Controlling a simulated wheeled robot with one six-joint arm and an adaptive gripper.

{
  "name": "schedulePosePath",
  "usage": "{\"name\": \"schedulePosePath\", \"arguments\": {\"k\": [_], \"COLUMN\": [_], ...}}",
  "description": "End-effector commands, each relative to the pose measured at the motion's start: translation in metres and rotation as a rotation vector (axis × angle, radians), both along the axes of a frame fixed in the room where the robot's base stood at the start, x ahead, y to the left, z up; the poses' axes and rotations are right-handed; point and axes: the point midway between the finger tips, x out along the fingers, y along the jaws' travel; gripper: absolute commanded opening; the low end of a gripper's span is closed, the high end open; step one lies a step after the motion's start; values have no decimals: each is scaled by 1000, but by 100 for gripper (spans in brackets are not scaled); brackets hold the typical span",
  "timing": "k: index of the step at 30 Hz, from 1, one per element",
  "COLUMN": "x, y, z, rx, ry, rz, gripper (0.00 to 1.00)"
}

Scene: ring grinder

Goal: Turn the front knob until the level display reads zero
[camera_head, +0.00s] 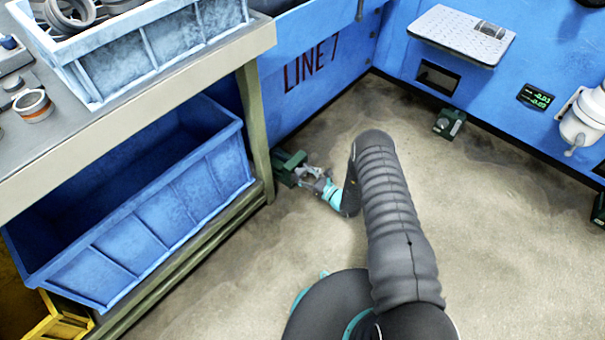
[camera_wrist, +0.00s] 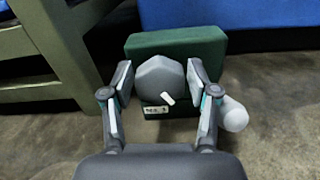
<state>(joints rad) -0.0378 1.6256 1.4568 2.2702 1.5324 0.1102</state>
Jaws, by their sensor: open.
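A grey faceted knob (camera_wrist: 160,80) with a white pointer mark sits on the front of a dark green block (camera_wrist: 177,44) in the wrist view. My gripper (camera_wrist: 159,80) is open, with one finger on each side of the knob; I cannot tell whether they touch it. In the head view, my gripper (camera_head: 313,175) is low near the floor, at the green block (camera_head: 288,162) beside the bench leg. The level display (camera_head: 537,96) is on the blue wall at the right, with green digits that look like -0.03 and -0.05, too small to read surely.
A workbench (camera_head: 160,98) with blue bins stands at the left, its leg close to the green block. Another green block (camera_head: 449,123) stands by the right wall. A pale rounded part (camera_wrist: 233,113) sticks out right of the knob.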

Motion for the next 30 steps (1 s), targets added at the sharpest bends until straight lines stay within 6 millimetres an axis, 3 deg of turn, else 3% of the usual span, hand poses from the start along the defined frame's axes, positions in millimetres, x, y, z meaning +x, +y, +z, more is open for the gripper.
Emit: {"name": "schedulePosePath", "arguments": {"k": [7,12,23,30], "x": [0,0,1,2], "y": [0,0,0,0], "z": [0,0,-1,-4], "rx": [0,0,27,113], "ry": [0,0,33,144], "rz": [0,0,0,1], "gripper": [57,14,14,14]}}
